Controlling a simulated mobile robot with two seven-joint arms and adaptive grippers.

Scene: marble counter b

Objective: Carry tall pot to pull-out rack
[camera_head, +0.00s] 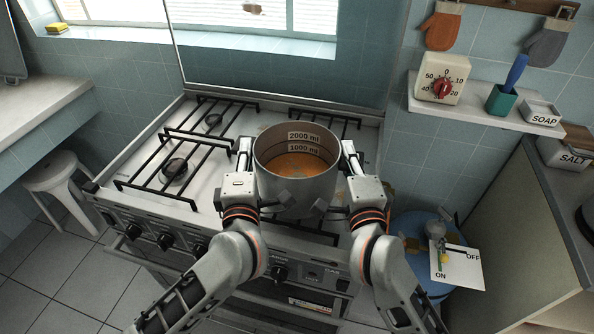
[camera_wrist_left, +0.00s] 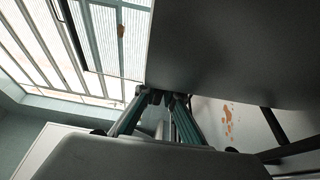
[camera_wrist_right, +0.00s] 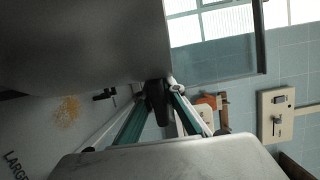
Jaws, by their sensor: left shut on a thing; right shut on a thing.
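The tall pot (camera_head: 297,186) is a grey metal cylinder with volume marks inside and orange-brown contents. It is upright over the front right of the stove; whether its base touches the stove is hidden. My left gripper (camera_head: 245,152) is shut on its left handle, and my right gripper (camera_head: 349,152) is shut on its right handle. The pot's wall fills the upper right of the left wrist view (camera_wrist_left: 235,45) and the upper left of the right wrist view (camera_wrist_right: 80,40). I cannot make out the pull-out rack.
The white stove (camera_head: 205,185) has black grates and front knobs. A stool (camera_head: 62,175) stands left. A blue round surface (camera_head: 412,225) with an ON/OFF card (camera_head: 456,266) is at right, beside a cabinet (camera_head: 500,240). A wall shelf (camera_head: 480,115) holds a timer and soap.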

